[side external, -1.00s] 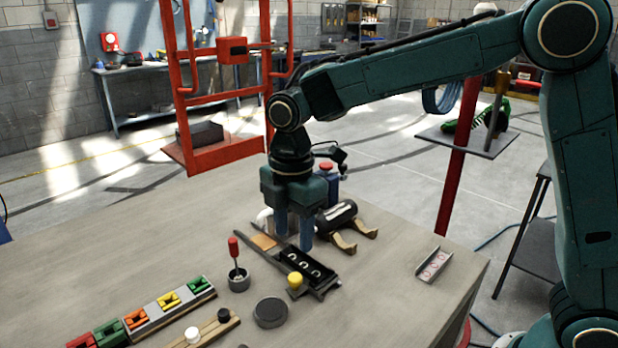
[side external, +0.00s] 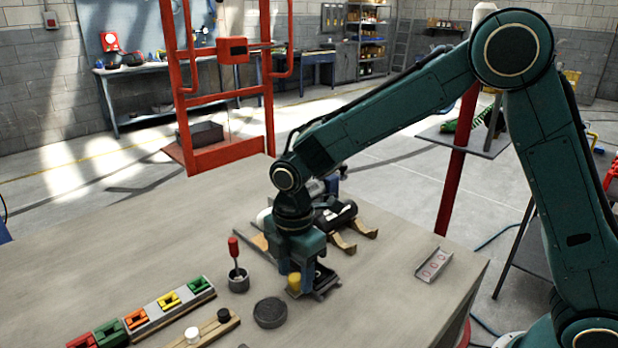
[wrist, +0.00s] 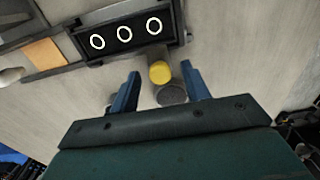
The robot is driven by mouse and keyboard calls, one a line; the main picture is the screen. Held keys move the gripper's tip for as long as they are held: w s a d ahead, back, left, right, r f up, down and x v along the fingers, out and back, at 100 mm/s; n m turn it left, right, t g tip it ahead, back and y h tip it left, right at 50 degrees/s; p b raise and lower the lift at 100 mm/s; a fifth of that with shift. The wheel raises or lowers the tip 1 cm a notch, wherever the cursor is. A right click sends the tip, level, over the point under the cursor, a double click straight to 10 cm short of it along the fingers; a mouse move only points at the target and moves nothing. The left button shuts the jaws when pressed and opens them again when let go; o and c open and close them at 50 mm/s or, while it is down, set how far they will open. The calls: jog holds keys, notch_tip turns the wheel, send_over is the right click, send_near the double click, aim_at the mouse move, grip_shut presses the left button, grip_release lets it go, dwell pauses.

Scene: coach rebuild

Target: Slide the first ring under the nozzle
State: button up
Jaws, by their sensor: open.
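My gripper (side external: 296,278) is open and low over the near end of a dark slotted tray (side external: 327,279). In the wrist view its blue fingertips (wrist: 161,69) stand on either side of a yellow knob (wrist: 160,72), with gaps visible. The knob (side external: 294,284) also shows below the gripper in the side view. Three pale rings (wrist: 124,34) lie in a row in the black tray (wrist: 84,27), beyond the fingertips. My gripper hides most of this tray in the side view. I cannot pick out the nozzle with certainty.
A grey round disc (side external: 270,313) and a red-handled tool in a cup (side external: 238,284) stand to the left. A black cylinder (side external: 335,215) rests on wooden supports behind. A small metal tray (side external: 434,264) lies right, with clear tabletop around it.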

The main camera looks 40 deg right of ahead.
grip_shut()
jog(key=shift+w, duration=5.3)
grip_release()
jog(key=shift+r, duration=0.15)
notch_tip(320, 180, up, 14)
